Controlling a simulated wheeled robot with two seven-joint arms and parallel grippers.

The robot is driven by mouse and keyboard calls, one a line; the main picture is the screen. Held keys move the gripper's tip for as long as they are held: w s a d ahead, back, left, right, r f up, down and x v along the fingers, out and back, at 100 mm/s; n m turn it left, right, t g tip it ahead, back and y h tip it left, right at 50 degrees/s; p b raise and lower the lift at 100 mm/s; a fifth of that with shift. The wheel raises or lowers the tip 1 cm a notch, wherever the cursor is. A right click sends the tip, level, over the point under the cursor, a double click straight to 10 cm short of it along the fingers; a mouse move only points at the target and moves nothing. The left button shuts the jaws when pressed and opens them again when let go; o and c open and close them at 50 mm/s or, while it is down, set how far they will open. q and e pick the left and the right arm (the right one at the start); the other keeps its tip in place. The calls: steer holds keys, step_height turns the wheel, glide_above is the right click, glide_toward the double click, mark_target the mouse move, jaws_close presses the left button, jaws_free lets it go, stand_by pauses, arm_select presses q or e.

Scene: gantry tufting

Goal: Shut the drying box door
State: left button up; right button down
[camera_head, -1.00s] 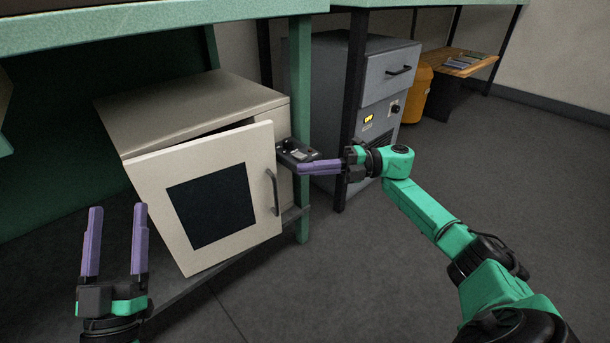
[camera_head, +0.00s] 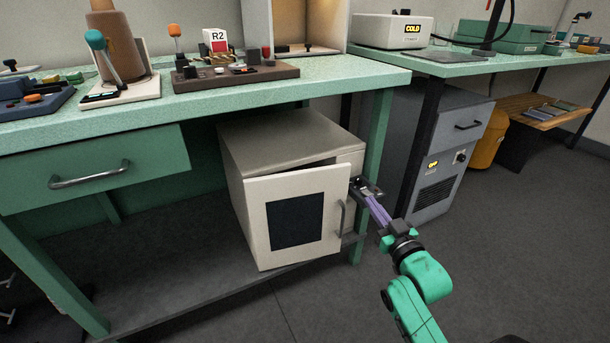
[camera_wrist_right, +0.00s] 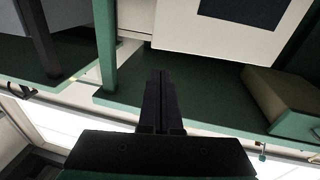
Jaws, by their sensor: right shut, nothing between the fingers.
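The cream drying box (camera_head: 285,135) stands on the low shelf under the green bench. Its door (camera_head: 257,228), with a dark window (camera_head: 297,220) and a grey handle (camera_head: 341,217) near the right edge, is ajar; a dark gap shows along its top. My right gripper (camera_head: 366,198) is shut and empty, its purple fingers just right of the handle, by a small dark fitting (camera_head: 367,188) beside the box. I cannot tell whether they touch anything. In the right wrist view the closed fingers (camera_wrist_right: 160,75) point toward the area beside the door (camera_wrist_right: 225,35). My left gripper is out of view.
The green bench top (camera_head: 330,80) overhangs the box, and a bench leg (camera_head: 376,130) stands close to its right. A grey cabinet (camera_head: 440,150) is further right. The bench drawer (camera_head: 90,165) is at left. Floor in front is clear.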

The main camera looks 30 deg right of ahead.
steer(key=s+g, duration=0.1)
steer(key=b, duration=0.3)
glide_toward(347, 174)
steer(key=shift+m, duration=0.4)
steer(key=w, duration=0.2)
steer(key=w+b, duration=0.1)
steer(key=w, duration=0.1)
steer(key=w+d, duration=0.1)
steer(key=w, duration=0.1)
steer(key=shift+f+b, duration=0.15)
steer(key=shift+b, duration=0.2)
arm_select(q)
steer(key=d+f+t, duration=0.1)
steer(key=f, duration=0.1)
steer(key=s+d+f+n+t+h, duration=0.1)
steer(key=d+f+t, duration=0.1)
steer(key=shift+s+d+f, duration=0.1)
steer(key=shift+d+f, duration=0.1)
arm_select(e)
steer(key=shift+w+d, duration=0.1)
steer(key=shift+w, duration=0.25)
